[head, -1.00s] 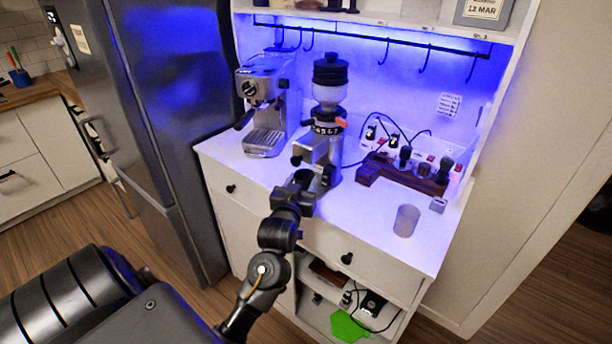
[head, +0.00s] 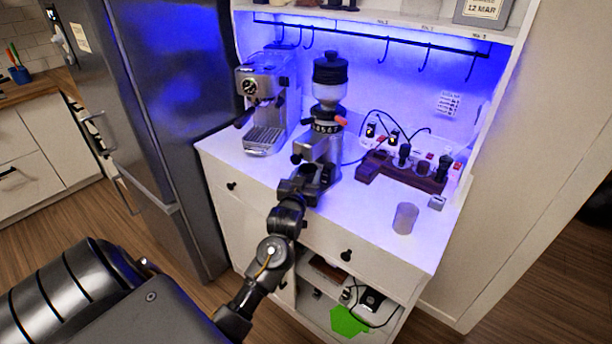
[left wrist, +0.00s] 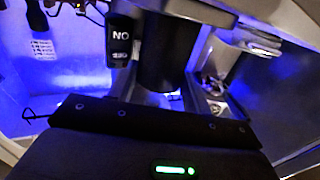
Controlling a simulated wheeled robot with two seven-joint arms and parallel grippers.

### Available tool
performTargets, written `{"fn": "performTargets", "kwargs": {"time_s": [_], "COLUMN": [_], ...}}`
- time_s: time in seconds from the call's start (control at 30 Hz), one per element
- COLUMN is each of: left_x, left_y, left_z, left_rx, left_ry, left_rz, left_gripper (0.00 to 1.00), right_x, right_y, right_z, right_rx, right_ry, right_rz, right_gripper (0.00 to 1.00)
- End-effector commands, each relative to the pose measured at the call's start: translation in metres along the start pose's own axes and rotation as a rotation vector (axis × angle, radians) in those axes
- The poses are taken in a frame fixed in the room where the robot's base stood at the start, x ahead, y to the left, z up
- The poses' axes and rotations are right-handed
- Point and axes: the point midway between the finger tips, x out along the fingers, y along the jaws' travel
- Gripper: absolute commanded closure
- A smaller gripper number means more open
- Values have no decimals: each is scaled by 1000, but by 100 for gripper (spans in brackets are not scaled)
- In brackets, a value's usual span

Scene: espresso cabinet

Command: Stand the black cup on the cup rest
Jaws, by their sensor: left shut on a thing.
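In the left wrist view a dark cylinder, which looks like the black cup (left wrist: 165,52), stands between the fingers of my left gripper (left wrist: 158,95). The gripper is shut on it. In the head view my left gripper (head: 312,180) is at the front edge of the counter, just in front of the grinder (head: 326,115). There I cannot make out the cup apart from the dark gripper. The espresso machine (head: 266,95) with its metal drip tray (head: 264,138) stands left of the grinder. I cannot tell which part is the cup rest. My right gripper is not in view.
A translucent cup (head: 405,218) stands on the right of the white counter (head: 365,215). Behind it are a dark tool stand (head: 405,170) and a power strip with cables. Hooks hang on a rail above. The counter's front middle is clear.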

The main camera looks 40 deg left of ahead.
Motion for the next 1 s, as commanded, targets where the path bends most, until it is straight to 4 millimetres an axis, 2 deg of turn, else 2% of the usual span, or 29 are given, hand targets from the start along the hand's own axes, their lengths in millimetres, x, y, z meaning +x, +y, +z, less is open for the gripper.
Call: {"fn": "performTargets", "kwargs": {"time_s": [0.03,0.2,0.57,0.63,0.8,1.0], "left_x": [0,0,0,0,0,0], "left_y": [0,0,0,0,1,4], "left_z": [2,1,1,1,1,1], "left_rx": [0,0,0,0,0,0], "left_ry": [-1,-1,-1,-1,0,0], "left_rz": [0,0,0,0,1,8], "left_gripper": [50,29,29,24,2,0], "right_x": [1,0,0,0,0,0], "right_y": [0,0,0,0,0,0], "right_z": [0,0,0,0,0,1], "right_rx": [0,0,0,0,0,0], "right_ry": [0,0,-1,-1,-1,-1], "right_rz": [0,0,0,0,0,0], "right_gripper": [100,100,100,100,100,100]}}
